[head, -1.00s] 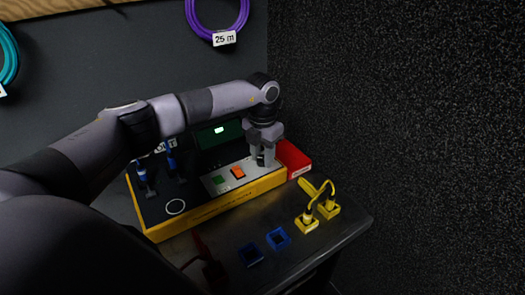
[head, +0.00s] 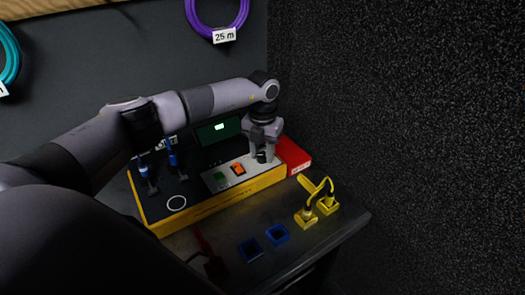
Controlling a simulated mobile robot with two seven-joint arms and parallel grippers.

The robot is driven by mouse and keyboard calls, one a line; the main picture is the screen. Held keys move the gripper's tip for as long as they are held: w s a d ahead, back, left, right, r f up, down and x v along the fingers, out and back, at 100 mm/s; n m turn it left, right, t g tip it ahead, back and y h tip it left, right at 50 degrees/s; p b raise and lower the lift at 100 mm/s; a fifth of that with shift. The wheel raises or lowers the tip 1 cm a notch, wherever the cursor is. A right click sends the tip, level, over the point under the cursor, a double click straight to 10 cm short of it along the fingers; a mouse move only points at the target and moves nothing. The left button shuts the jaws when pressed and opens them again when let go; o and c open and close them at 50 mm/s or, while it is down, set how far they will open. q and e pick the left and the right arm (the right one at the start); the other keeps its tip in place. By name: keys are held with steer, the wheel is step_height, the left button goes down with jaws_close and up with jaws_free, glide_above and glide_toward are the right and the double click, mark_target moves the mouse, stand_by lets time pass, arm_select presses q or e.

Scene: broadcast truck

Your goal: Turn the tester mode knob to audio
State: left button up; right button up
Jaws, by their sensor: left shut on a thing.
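The tester (head: 205,212) is a yellow-sided box with a dark top, standing on the bench. Its small screen (head: 219,127) glows green. On its light panel are a green button (head: 219,176) and an orange-red switch (head: 238,168). My left gripper (head: 262,158) points down over the right end of that panel. It is shut on a small dark knob (head: 261,157), mostly hidden between the fingers. The knob's pointer and mode labels cannot be read. My right gripper is not in view.
A red box (head: 293,156) stands against the tester's right end. Two yellow connectors (head: 306,217) with a yellow cable and two blue square holders (head: 277,234) are on the bench in front. Blue plugs (head: 172,158) stand on the tester's left. A dark speckled wall (head: 410,110) closes the right side.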

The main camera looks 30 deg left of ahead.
mark_target(262, 155)
arm_select(q)
steer(key=o, duration=1)
steer(key=shift+o, duration=0.2)
steer(key=shift+r+b, duration=0.45)
steer(key=shift+r, duration=3.2)
steer(key=shift+f, duration=0.1)
